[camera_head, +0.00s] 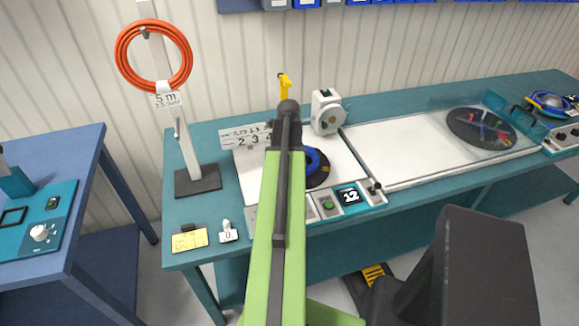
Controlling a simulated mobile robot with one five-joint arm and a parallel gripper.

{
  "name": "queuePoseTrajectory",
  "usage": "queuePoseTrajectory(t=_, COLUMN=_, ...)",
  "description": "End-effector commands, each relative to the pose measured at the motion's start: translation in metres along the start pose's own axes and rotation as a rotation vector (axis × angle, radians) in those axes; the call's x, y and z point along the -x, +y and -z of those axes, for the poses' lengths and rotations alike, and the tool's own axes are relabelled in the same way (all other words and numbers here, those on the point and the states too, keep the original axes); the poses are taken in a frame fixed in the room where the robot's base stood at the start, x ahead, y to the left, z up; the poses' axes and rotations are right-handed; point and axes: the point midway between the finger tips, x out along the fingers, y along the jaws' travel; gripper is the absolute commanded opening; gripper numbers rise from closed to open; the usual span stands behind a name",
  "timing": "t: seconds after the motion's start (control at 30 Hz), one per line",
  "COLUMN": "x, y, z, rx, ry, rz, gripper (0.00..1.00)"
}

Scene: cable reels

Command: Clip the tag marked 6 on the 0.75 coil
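My green arm reaches forward over the bench, and my gripper (287,88) is at its far end, small and partly hidden by the arm; whether it is open or shut cannot be told. A blue coil (314,161) lies on a black disc just right of the arm, partly hidden by it. A white sign (246,135) left of the arm bears small figures that seem to begin 0.75, with 2 and 3 below. A small white tag (228,233) at the bench's front left has a mark that looks like 8 or B. I cannot make out a 6.
An orange coil (122,57) labelled 5 m hangs on a white post at left. A yellow card (189,239) lies on the front left corner. A white device (326,112) stands behind the blue coil. A covered reel (482,128) is at right.

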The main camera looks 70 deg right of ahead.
Motion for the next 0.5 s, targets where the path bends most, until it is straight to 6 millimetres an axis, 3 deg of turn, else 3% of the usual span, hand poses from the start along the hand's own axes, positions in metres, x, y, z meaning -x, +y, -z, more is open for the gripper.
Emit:
queuePoseTrajectory(t=0.23, x=-0.0032, y=0.0002, z=0.0006, rx=0.000, ry=0.001, rz=-0.001, gripper=0.27)
queuePoseTrajectory(t=0.27, x=-0.0031, y=0.0002, z=0.0006, rx=0.000, ry=0.001, rz=-0.001, gripper=0.70)
queuePoseTrajectory(t=0.43, x=-0.0026, y=0.0001, z=0.0005, rx=0.000, ry=0.001, rz=-0.001, gripper=0.92)
queuePoseTrajectory(t=0.5, x=-0.0025, y=0.0001, z=0.0004, rx=0.000, ry=0.001, rz=-0.001, gripper=0.94)
